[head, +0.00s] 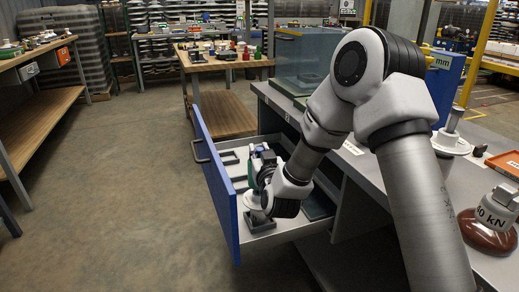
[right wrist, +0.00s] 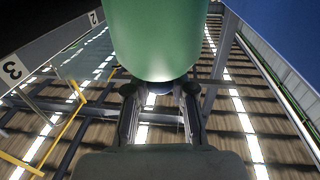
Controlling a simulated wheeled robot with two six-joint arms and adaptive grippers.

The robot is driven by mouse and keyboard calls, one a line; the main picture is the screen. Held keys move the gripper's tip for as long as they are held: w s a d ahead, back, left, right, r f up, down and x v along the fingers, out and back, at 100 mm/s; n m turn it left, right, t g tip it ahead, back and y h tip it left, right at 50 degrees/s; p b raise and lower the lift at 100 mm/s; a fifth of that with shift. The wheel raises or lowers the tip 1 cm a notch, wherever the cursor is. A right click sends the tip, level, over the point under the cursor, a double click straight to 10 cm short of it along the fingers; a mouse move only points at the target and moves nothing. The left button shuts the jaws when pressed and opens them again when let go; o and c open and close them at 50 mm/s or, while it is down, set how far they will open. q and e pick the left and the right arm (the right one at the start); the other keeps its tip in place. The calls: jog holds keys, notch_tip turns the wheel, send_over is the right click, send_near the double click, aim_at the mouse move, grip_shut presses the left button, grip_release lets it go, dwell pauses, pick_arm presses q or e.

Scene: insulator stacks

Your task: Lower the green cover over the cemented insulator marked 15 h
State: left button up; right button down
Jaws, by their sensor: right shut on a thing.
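My right gripper (head: 267,168) is over the open drawer (head: 222,190), shut on the green cover (head: 251,166). In the right wrist view the cover (right wrist: 155,40) fills the upper middle, between the two fingers of the gripper (right wrist: 160,100). Below the cover in the head view, a whitish insulator (head: 255,202) stands in a dark square holder (head: 259,224) near the drawer's front. The arm and cover partly hide it, and I cannot tell whether the cover touches it. I cannot read a 15 h mark anywhere. My left gripper is not in view.
The drawer's blue front (head: 213,175) and walls stand close around the gripper. Other dark holders (head: 229,158) are in the drawer. The floor at left is clear.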

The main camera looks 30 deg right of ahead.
jog(key=shift+f+b, duration=1.5)
jog(key=shift+f, duration=1)
jog(key=c, duration=0.9)
grip_release()
jog(key=shift+s, duration=0.1)
